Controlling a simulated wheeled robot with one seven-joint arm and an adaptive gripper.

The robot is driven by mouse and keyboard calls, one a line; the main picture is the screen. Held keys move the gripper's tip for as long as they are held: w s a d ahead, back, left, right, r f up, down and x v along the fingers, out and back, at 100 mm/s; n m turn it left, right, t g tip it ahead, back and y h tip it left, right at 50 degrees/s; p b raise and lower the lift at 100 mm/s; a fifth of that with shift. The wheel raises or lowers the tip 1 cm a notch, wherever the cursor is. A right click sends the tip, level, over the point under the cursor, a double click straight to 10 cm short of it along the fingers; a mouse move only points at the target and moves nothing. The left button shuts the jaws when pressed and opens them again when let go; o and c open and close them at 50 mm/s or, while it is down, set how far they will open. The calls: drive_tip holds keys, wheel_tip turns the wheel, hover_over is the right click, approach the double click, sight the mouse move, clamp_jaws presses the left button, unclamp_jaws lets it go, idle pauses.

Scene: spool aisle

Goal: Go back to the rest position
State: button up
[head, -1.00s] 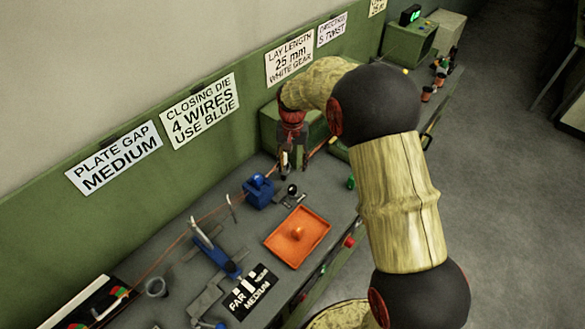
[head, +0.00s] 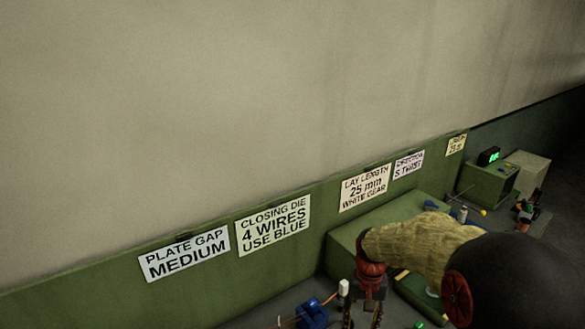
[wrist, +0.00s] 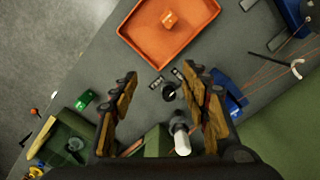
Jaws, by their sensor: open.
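My gripper (wrist: 161,105) is open in the wrist view, its two wooden-looking fingers apart with nothing held between them. It hangs over the grey bench (wrist: 105,75), near a small dark knob-like part (wrist: 169,91) and a white-capped post (wrist: 181,139). In the head view my gripper (head: 363,316) is at the lower edge, in front of the green box (head: 345,245), and its fingertips are cut off by the frame. My arm comes in from the lower right.
An orange tray (wrist: 130,30) with an orange piece in it lies on the bench. A blue block (head: 312,314) stands left of my gripper. Signs line the green wall panel (head: 100,285). A green device (head: 489,180) with a lit display stands farther back. Open floor (wrist: 40,60) lies beside the bench.

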drive_tip(key=s+r+n+t+b, duration=0.1)
drive_tip(key=s+r+t+b, duration=0.1)
drive_tip(key=s+r, duration=0.5)
drive_tip(key=s+r+n+t+b, duration=0.1)
drive_tip(key=s+r+t+b, duration=0.2)
drive_tip(key=s+r, duration=0.4)
drive_tip(key=shift+s+r+t+b, duration=0.35)
drive_tip(key=shift+s+t, duration=0.35)
drive_tip(key=shift+s, duration=3.75)
